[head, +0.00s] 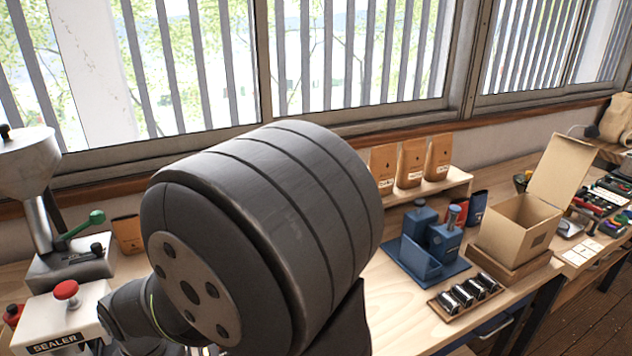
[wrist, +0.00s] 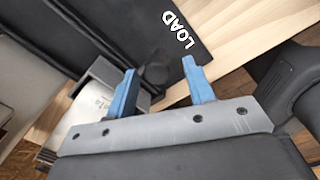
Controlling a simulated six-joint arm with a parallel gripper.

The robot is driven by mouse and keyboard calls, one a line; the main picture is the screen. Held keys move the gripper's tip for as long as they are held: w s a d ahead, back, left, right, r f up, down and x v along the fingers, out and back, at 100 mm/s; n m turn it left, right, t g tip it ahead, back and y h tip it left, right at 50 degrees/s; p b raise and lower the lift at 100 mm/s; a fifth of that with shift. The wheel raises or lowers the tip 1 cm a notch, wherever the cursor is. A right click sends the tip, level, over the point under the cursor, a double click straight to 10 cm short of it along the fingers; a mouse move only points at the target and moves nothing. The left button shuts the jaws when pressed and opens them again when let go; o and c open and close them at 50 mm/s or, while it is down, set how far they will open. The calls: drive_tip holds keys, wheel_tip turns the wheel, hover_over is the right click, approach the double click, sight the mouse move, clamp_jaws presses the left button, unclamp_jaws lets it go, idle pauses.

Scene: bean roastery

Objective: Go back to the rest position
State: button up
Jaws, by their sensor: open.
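My gripper (wrist: 162,88) shows in the wrist view with its two blue fingers spread apart and nothing between them. Below the fingers is a dark round knob or part at the edge of a metal device (wrist: 85,115), whose lettering I cannot fully read. A black mat (wrist: 130,35) marked LOAD lies beyond the fingertips. In the head view my own large dark arm link fills the middle and hides the gripper.
In the head view a white sealer (head: 60,318) with a red knob and a hopper machine (head: 60,255) stand left. An open cardboard box (head: 515,228), a blue stand (head: 430,262), a tray of metal tins (head: 463,298) and several brown bags (head: 411,162) stand right.

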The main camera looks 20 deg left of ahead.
idle(0.4)
wheel_tip(320, 180, up, 18)
drive_tip(key=f, duration=0.1)
wheel_tip(320, 180, down, 17)
drive_tip(key=shift+r, duration=0.1)
drive_tip(key=shift+w+a+f, duration=0.25)
drive_tip(key=shift+w+a, duration=0.1)
drive_tip(key=shift+a, duration=0.05)
drive_tip(key=w+a, duration=0.8)
drive_tip(key=shift+w+a, duration=0.15)
drive_tip(key=shift+w+a+r, duration=0.35)
drive_tip(key=shift+r, duration=0.3)
wheel_tip(320, 180, up, 16)
drive_tip(key=shift+d, duration=0.45)
drive_tip(key=shift+f, duration=0.1)
